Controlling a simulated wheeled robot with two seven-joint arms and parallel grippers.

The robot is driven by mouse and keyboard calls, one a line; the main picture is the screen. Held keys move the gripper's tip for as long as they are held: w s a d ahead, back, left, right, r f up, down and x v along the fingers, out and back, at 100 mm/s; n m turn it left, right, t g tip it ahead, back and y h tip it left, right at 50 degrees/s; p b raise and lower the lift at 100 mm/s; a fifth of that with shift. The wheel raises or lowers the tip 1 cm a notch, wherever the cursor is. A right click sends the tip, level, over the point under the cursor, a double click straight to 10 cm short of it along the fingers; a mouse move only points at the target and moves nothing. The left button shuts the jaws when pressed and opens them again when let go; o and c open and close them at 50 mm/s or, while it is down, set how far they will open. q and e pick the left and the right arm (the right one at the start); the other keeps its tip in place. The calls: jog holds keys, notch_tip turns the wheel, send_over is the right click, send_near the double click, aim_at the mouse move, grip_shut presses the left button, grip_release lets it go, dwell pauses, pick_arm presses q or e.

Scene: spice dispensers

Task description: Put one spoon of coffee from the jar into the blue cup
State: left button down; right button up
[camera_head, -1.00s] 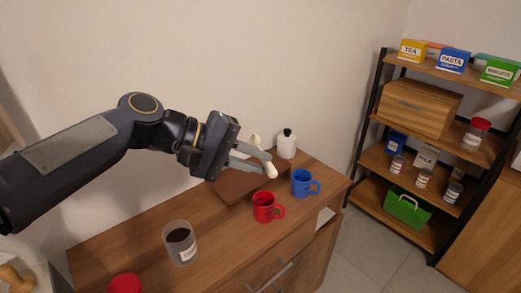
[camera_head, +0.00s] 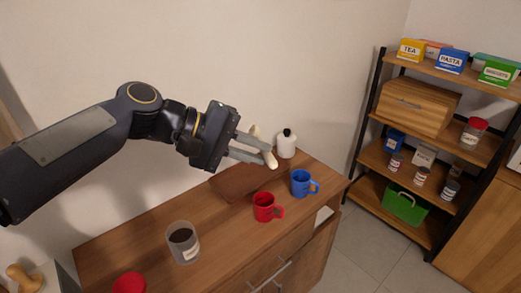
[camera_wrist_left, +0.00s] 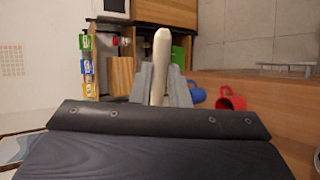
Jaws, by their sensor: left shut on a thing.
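My left gripper (camera_head: 262,149) is shut on a cream-coloured, stick-like thing, likely the spoon (camera_head: 271,160); it also shows in the left wrist view (camera_wrist_left: 161,50), between the fingers. Its bowl cannot be made out. The gripper is in the air above the back of the cabinet top, left of the blue cup. The blue cup (camera_head: 300,184) stands upright near the right end. The clear jar (camera_head: 183,243) with dark coffee inside stands open at the front left. A red lid (camera_head: 128,285) lies near the front edge. My right gripper is out of view.
A red cup (camera_head: 264,207) stands between jar and blue cup. A brown board (camera_head: 230,184) lies behind it. A white bottle with a black cap (camera_head: 286,146) is at the back right. A shelf rack (camera_head: 375,155) stands off to the right. Wood between jar and red cup is clear.

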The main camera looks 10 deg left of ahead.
pick_arm(q)
jog(key=shift+r, duration=0.1)
notch_tip(320, 180, up, 4)
jog(key=p, duration=0.3)
jog(key=shift+f, duration=0.2)
dwell(0.5)
jog(key=y+p, duration=0.2)
jog(key=p, duration=0.1)
jog(key=g+y+p, duration=0.1)
jog(key=y+p, duration=0.1)
jog(key=p, duration=0.1)
jog(key=shift+r+p, duration=0.35)
jog(key=shift+r, duration=0.05)
dwell(0.8)
